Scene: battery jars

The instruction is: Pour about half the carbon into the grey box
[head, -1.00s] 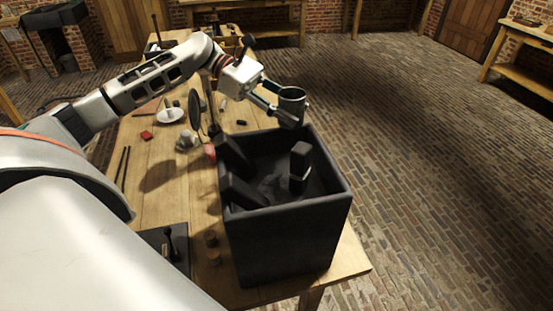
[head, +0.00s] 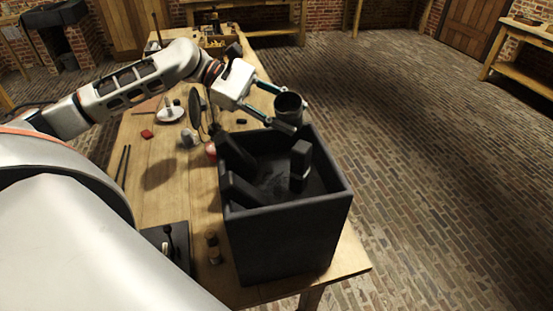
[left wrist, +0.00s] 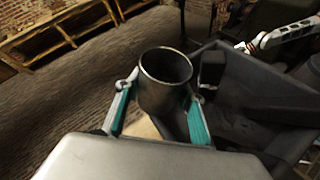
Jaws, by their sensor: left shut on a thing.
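My left gripper (head: 284,110) is shut on a dark grey metal cup (head: 289,103) above the far rim of the grey box (head: 285,245). The cup is tilted, with its round mouth partly turned toward the head camera. In the left wrist view the cup (left wrist: 165,82) sits between the two teal-padded fingers (left wrist: 160,105), its mouth open and its inside shadowed. I cannot tell how much carbon it holds. The box is open and dark, with an upright block (head: 300,160) and slanted blocks (head: 236,155) inside. A dark, uneven patch (head: 275,183) shows on its floor. My right gripper is not in view.
The box stands at the right end of the wooden table (head: 165,205). A white dish (head: 170,114), a round dark disc on a stand (head: 196,106), a red piece (head: 147,134) and small cork-coloured pieces (head: 213,248) lie left of it. Brick floor is open at right.

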